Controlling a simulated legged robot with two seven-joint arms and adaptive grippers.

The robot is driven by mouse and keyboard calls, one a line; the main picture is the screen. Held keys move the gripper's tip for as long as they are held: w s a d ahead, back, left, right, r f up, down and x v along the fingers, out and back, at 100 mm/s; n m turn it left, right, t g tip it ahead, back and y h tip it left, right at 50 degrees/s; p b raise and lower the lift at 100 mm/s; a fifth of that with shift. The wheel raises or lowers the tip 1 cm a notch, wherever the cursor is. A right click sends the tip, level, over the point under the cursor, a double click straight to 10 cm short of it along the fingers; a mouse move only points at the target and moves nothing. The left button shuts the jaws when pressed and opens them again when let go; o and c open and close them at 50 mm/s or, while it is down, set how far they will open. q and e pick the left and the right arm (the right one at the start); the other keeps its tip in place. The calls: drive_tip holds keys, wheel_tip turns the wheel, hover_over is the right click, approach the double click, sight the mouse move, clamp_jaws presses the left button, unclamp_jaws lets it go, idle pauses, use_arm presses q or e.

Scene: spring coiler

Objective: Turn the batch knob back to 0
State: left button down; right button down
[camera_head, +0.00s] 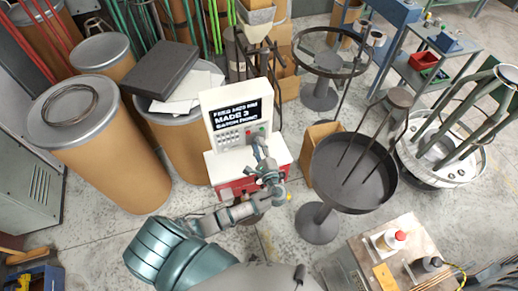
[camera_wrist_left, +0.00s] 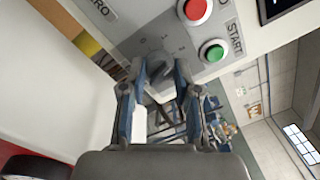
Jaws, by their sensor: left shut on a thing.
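The spring coiler's control box (camera_head: 226,108) stands at the centre of the head view, with a lit screen (camera_head: 236,114) whose middle line reads "MADE 3". The batch knob (camera_wrist_left: 159,62) is a grey dial on the panel in the left wrist view, with small marks around it. My left gripper (camera_wrist_left: 161,76) is shut on the knob, one finger on each side; the fingers partly hide it, and I cannot read its setting. In the head view my left gripper (camera_head: 260,144) is at the panel's lower right, hiding the knob. My right gripper is not in view.
A red button (camera_wrist_left: 196,11) and a green START button (camera_wrist_left: 214,50) sit close to the gripper on the panel. A dark round tray on a stand (camera_head: 348,186) is right of the machine. Brown drums (camera_head: 112,150) crowd the left.

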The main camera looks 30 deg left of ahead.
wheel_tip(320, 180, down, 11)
drive_tip(key=b, duration=1)
use_arm(q)
drive_tip(key=shift+d+f+n+g+y+b, duration=0.15)
drive_tip(key=shift+n+b, duration=0.55)
drive_tip(key=shift+n, duration=1.75)
drive_tip(key=shift+a+f+n+g+y+b, duration=0.2)
drive_tip(key=shift+n+b, duration=0.55)
drive_tip(key=shift+n, duration=1.65)
drive_tip(key=shift+d+f+n+g+h+b, duration=0.2)
drive_tip(key=shift+n+b, duration=0.5)
drive_tip(key=shift+n, duration=1.75)
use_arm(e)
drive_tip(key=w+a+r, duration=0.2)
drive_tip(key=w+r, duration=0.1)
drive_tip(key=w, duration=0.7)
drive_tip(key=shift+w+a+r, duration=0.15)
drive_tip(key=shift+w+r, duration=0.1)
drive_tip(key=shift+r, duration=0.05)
use_arm(q)
drive_tip(key=shift+r, duration=0.1)
drive_tip(key=c, duration=0.8)
unclamp_jaws()
drive_tip(key=shift+c, duration=0.2)
drive_tip(key=shift+w+r, duration=0.1)
drive_tip(key=shift+r, duration=0.05)
drive_tip(key=shift+r, duration=0.1)
